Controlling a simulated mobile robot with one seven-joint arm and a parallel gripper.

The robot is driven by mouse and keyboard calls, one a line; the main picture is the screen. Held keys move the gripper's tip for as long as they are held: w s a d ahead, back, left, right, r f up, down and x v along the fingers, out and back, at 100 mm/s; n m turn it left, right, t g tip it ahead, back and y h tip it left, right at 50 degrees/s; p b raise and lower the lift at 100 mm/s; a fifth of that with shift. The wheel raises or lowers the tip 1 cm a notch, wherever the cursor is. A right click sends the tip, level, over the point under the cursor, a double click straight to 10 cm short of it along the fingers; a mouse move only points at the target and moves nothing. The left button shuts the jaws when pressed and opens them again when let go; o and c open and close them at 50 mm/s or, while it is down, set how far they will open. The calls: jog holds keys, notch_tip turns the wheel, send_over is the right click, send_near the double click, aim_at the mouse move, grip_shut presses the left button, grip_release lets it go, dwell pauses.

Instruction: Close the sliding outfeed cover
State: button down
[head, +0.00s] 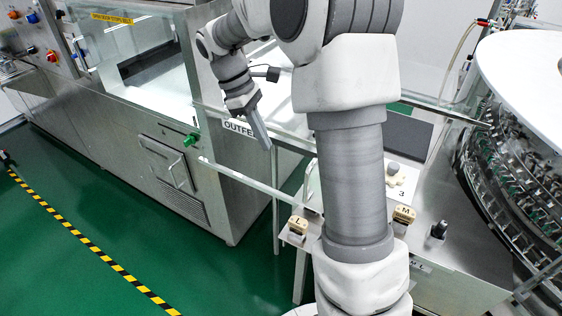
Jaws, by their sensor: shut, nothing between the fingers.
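The outfeed end of the machine carries a white label reading "OUTFE" (236,127), its remaining letters hidden behind my gripper. A clear panel around the label looks like the sliding outfeed cover, but its outline is hard to make out. A pale bar (240,178) slants down to the right below the label; I cannot tell whether it belongs to the cover. My gripper (267,146) is shut and empty, pointing down in front of the label's right end. I cannot tell whether it touches the panel. My arm hides part of the outfeed area to the right.
A steel cabinet (215,190) with a green knob (191,140) stands at left. Small blocks marked L (298,226) and M (403,215) and a black knob (440,229) sit on the steel top. A round rack machine (520,170) is at right.

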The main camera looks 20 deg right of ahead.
jog(key=s+d+f, duration=0.5)
jog(key=f, duration=0.4)
jog(key=shift+s+d, duration=0.15)
jog(key=shift+d, duration=0.25)
